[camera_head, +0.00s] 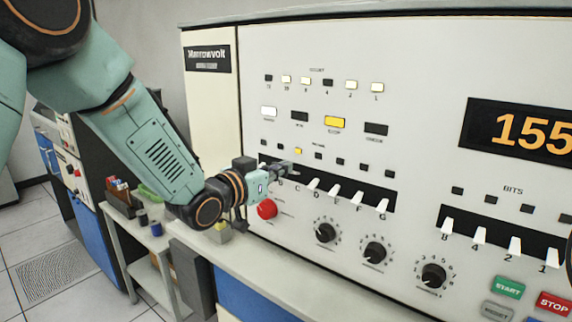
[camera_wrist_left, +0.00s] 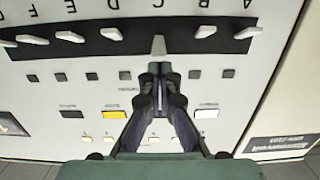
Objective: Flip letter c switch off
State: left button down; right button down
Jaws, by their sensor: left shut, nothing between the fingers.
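The lettered switches stand in a black strip (camera_head: 345,191) on the panel, and the strip shows upside down in the left wrist view (camera_wrist_left: 135,40). A pale, wedge-shaped switch (camera_wrist_left: 158,45), seemingly letter C by its place in the row, is straight ahead of my left fingertips. My left gripper (camera_head: 287,169) is shut and empty, its tips close to the strip; in the wrist view the tips (camera_wrist_left: 154,75) meet just short of that switch. Whether they touch it I cannot tell. In the head view the gripper hides this switch. My right gripper is not in view.
White switch neighbours flank it in the wrist view, one on the left (camera_wrist_left: 112,33) and one on the right (camera_wrist_left: 205,30). Below the strip are a red knob (camera_head: 267,209) and black dials (camera_head: 326,233). A numeric display (camera_head: 525,130) is at right.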

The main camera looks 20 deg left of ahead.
pick_arm(q)
jog(key=shift+x, duration=1.15)
jog(key=shift+s, duration=0.2)
jog(key=shift+f+b, duration=0.2)
jog(key=shift+b, duration=0.4)
jog(key=shift+s+t+b, duration=0.1)
jog(key=shift+t+b, duration=0.4)
jog(key=shift+b, duration=0.2)
jog(key=shift+f+t+h+b, duration=0.3)
jog(key=shift+f+b, duration=0.05)
jog(key=shift+b, duration=0.7)
jog(key=t+b, duration=0.2)
jog(key=b, duration=0.3)
jog(key=f+t+h+b, duration=0.1)
jog(key=b, duration=0.4)
jog(key=shift+s+a+f+t, duration=0.15)
jog(key=shift+s+t, duration=0.05)
jog(key=shift+t, duration=0.2)
jog(key=shift+s+b, duration=0.1)
jog(key=shift+b, duration=0.25)
